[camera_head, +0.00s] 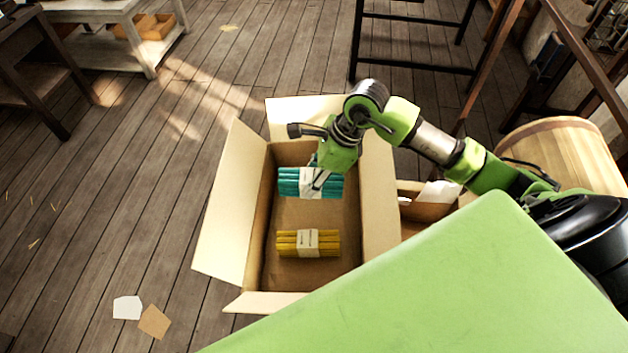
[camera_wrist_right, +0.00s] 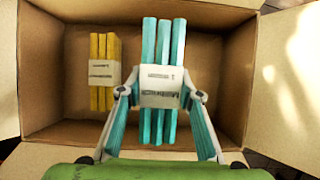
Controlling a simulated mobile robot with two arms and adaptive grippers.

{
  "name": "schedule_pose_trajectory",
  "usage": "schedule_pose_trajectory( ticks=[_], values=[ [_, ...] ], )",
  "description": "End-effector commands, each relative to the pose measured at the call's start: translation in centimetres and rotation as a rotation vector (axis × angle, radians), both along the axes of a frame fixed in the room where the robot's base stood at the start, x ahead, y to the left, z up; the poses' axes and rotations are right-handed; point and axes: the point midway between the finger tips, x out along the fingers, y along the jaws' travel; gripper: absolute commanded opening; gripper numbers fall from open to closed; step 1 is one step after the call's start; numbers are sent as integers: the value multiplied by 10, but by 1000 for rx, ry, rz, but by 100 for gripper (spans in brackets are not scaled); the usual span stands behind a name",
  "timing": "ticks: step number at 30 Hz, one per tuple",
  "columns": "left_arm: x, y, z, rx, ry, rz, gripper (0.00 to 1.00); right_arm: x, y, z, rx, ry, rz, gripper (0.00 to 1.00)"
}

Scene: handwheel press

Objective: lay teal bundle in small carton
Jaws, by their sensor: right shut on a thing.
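The teal bundle (camera_head: 295,183), several teal sticks in a white paper band, is held by my right gripper (camera_head: 318,180). In the right wrist view the teal bundle (camera_wrist_right: 163,45) lies between the two fingers of my right gripper (camera_wrist_right: 162,95), which close on the sides of its band. The bundle is over the far part of a large open carton (camera_head: 300,211) and looks raised off its floor. A smaller brown box (camera_head: 426,209), perhaps the small carton, stands right of the large one, partly hidden by its flap and my arm. My left gripper is not in view.
A yellow bundle (camera_head: 290,243) with a white band lies in the near part of the large carton, whose flaps stand open. A wooden barrel (camera_head: 565,150) is at the right. A dark metal frame (camera_head: 415,67) stands behind. The left floor is mostly clear.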

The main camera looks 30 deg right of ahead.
Motion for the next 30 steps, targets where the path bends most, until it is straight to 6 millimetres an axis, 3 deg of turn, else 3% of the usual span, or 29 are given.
schedule_pose_trajectory(
  ticks=[6,11,18,30],
  values=[
    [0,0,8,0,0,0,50,17,-14,-25,3,-1,-2,6],
    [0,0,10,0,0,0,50,22,-19,-34,2,0,-2,6],
    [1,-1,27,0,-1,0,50,24,-20,-62,3,0,-1,6],
    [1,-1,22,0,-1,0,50,24,-21,-71,0,-3,1,6]
  ],
)
